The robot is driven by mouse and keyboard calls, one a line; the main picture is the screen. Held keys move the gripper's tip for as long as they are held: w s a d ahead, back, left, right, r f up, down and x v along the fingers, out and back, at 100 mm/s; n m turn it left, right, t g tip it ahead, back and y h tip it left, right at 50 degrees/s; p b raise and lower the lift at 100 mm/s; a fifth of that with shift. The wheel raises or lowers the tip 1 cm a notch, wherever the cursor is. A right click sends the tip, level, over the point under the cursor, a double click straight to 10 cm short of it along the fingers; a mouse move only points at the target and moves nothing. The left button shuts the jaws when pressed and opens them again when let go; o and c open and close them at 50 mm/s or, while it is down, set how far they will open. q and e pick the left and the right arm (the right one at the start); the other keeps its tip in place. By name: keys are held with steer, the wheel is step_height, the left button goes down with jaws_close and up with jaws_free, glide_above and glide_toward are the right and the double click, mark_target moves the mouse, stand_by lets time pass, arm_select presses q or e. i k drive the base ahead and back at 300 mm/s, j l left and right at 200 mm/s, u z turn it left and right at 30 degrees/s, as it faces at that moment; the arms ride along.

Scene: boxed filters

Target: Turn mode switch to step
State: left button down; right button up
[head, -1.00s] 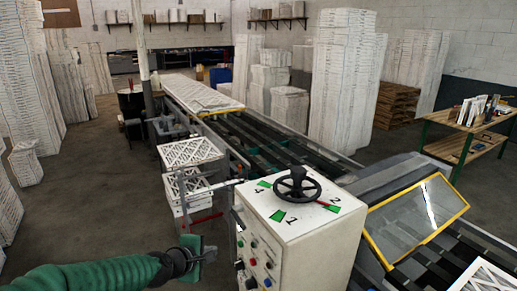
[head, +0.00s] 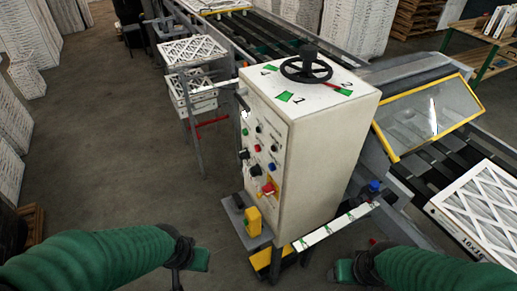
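The white control box (head: 325,150) stands in the middle of the head view, with its control panel (head: 263,150) facing left. The panel carries black knobs, among them one at mid-height (head: 244,154) and a lower one (head: 255,170), plus coloured buttons and a red switch on yellow (head: 268,188). The labels are too small to read, so I cannot tell which one is the mode switch. My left gripper (head: 188,264) is below and left of the panel, apart from it. My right gripper (head: 346,270) is low, right of the box's base. Neither gripper's finger opening shows clearly.
A black handwheel (head: 306,68) tops the box. A yellow pedal-like part (head: 253,221) sits at its foot. A yellow-framed clear guard (head: 425,115) and a conveyor with a boxed filter (head: 480,210) lie right. Stacked filters (head: 192,50) stand behind. The floor left of the panel is clear.

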mark_target(254, 170)
steer(key=j+u, duration=0.3)
steer(key=u, duration=0.2)
steer(key=i+j+u, duration=0.15)
steer(key=j+u, duration=0.15)
steer(key=u, duration=0.2)
